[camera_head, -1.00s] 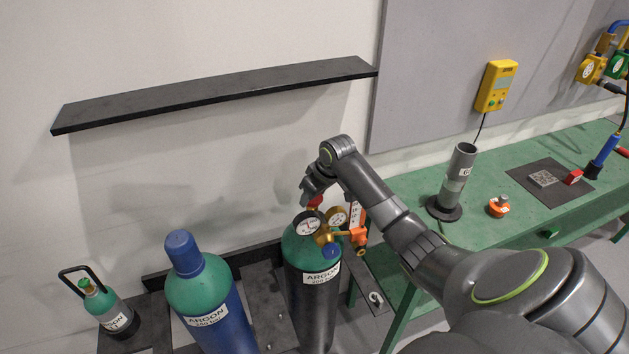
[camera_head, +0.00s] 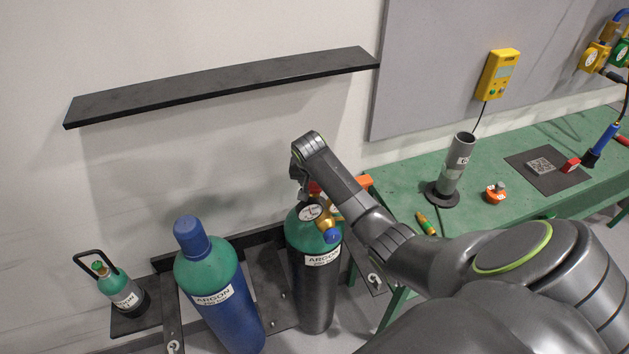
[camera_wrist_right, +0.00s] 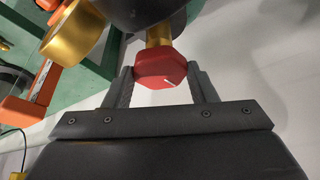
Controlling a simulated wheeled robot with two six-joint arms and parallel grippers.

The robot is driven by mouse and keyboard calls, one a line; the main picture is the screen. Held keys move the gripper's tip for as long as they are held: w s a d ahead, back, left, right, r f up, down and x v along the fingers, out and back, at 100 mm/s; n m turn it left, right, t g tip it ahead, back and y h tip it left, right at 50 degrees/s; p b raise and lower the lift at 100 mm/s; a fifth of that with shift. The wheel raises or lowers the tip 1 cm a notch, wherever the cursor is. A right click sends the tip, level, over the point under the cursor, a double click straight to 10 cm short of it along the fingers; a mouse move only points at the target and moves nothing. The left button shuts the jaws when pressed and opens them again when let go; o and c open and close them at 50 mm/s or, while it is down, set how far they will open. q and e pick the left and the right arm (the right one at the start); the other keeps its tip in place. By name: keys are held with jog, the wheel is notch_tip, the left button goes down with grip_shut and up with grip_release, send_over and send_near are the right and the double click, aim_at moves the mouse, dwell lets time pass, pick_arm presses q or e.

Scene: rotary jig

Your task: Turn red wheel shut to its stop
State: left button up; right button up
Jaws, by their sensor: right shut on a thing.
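My right gripper (camera_wrist_right: 160,82) is shut on the wheel, with one finger on each side. In the head view the wheel (camera_head: 314,187) is mostly hidden, a bit of red under my right gripper (camera_head: 302,190). It sits on top of the dark argon cylinder with a green shoulder (camera_head: 315,265). A round gauge (camera_head: 310,211) and brass regulator (camera_head: 325,222) are beside it. My left gripper is not in view.
A blue argon cylinder (camera_head: 215,290) and a small green cylinder (camera_head: 120,288) stand to the left. A black shelf (camera_head: 220,88) is on the wall behind. The green bench (camera_head: 400,180) at right holds a grey tube (camera_head: 457,165) and an orange item (camera_head: 496,193).

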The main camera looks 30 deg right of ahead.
jog(key=shift+w+r+m+g+h, duration=0.15)
jog(key=shift+m+g+h, duration=0.2)
jog(key=shift+m, duration=0.75)
jog(key=o, duration=1)
jog(key=shift+c, duration=0.2)
